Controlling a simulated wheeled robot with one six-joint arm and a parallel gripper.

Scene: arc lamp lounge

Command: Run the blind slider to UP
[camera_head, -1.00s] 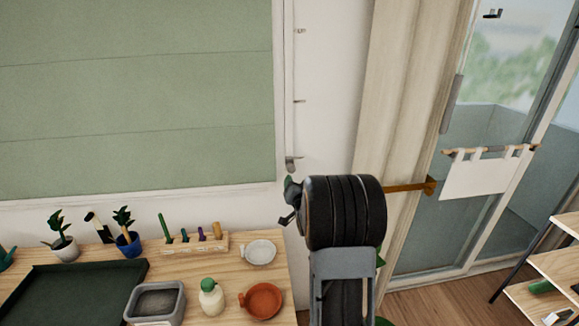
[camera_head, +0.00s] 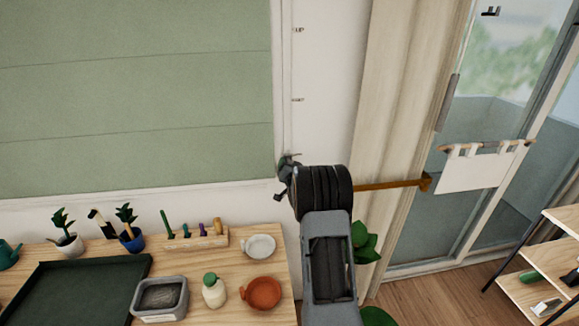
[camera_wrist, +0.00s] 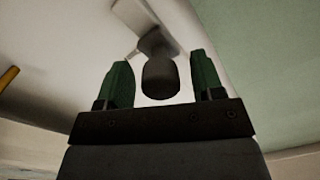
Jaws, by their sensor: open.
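The blind slider's dark rounded knob (camera_wrist: 161,78) stands between the two green fingers of my gripper (camera_wrist: 160,60) in the wrist view. The fingers are open, with a gap on each side of the knob. A pale grey slider part (camera_wrist: 155,42) shows behind it. In the head view my gripper (camera_head: 284,176) is at the lower end of the slider's thin vertical track (camera_head: 286,110) and mostly hides the slider. The green blind (camera_head: 135,95) hangs left of the track and covers the visible window area.
Below is a wooden table (camera_head: 215,302) with a dark tray (camera_head: 75,292), a grey tub (camera_head: 160,299), a bottle (camera_head: 214,292), bowls and potted plants. Right of my arm are a brass-coloured bar (camera_head: 390,184), a curtain (camera_head: 395,110) and a glass door.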

